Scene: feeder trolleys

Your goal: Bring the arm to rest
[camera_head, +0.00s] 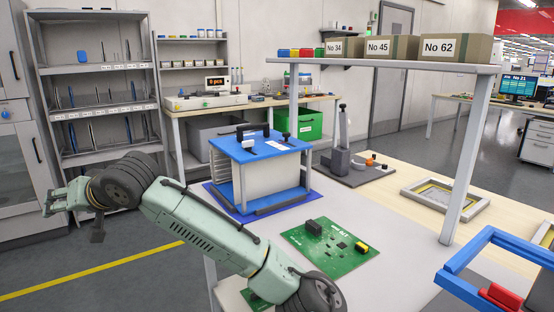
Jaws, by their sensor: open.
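My arm reaches from the bottom middle of the view up to the left, over the floor beside the workbench. My gripper (70,212) is at the far left end of the arm. It is open, small in the view, and I see nothing between its fingers. It hangs in front of the grey shelf rack, left of the bench and clear of the things on it.
A green circuit board (330,247) and a blue-topped rack (262,150) stand on the bench. A blue frame (463,257) is at the right. Boxes (443,48) sit on the raised shelf (390,66). The floor (60,265) at lower left is clear.

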